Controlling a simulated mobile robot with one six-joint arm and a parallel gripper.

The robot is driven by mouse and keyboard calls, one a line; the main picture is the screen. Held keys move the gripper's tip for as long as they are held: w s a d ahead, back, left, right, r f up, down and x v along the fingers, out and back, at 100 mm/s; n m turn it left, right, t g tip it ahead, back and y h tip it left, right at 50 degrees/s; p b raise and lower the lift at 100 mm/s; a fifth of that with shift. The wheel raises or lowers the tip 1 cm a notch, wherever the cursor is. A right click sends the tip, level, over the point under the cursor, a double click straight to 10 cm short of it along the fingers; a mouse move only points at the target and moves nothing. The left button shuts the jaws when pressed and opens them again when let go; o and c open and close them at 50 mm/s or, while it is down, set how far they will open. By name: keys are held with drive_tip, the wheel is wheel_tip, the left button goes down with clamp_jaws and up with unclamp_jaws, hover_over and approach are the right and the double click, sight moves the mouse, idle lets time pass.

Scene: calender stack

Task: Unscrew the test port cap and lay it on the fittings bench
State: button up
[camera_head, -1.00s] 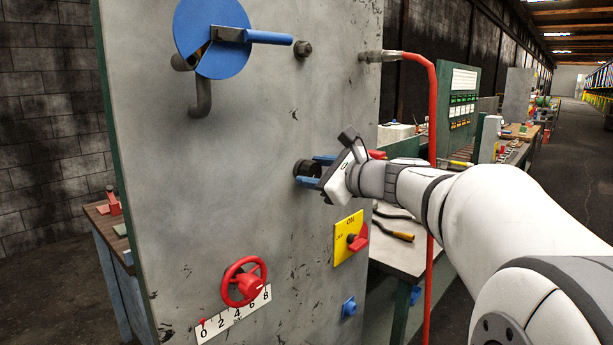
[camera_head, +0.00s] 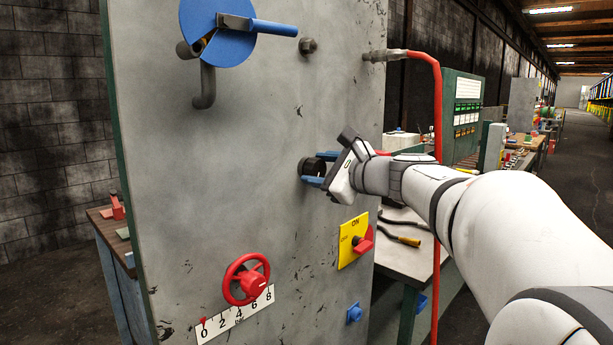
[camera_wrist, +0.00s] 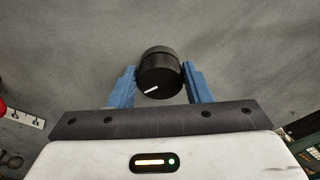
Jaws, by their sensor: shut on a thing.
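The test port cap (camera_head: 311,167) is a black round cap on the grey panel (camera_head: 220,190), at mid-height near the panel's right side. In the wrist view the cap (camera_wrist: 159,73) shows a white mark low on its face, pointing to the lower left. My gripper (camera_head: 314,171) has its blue fingers on either side of the cap and is shut on it. The wrist view shows the fingers (camera_wrist: 160,82) left and right of the cap. Whether the cap still touches its port is hidden. A bench (camera_head: 402,252) stands behind the panel's right edge; I cannot tell if it is the fittings bench.
A yellow switch plate (camera_head: 350,241) with a red knob sits below my gripper. A red handwheel (camera_head: 246,280) and a blue disc with a lever (camera_head: 212,40) are on the panel. A red pipe (camera_head: 438,180) runs down beside my arm. A wooden-topped bench (camera_head: 108,228) stands left.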

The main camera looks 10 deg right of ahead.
drive_tip(key=shift+r, duration=0.15)
drive_tip(key=shift+n+b, duration=1)
drive_tip(key=shift+b, duration=0.85)
drive_tip(key=shift+f+n+t+b, duration=0.25)
drive_tip(key=shift+n+b, duration=0.65)
drive_tip(key=shift+b, duration=0.7)
drive_tip(key=shift+r, duration=0.15)
drive_tip(key=shift+s+n+t+b, duration=0.1)
drive_tip(key=shift+n+t+b, duration=0.15)
drive_tip(key=shift+n+b, duration=1.15)
drive_tip(key=shift+b, duration=0.65)
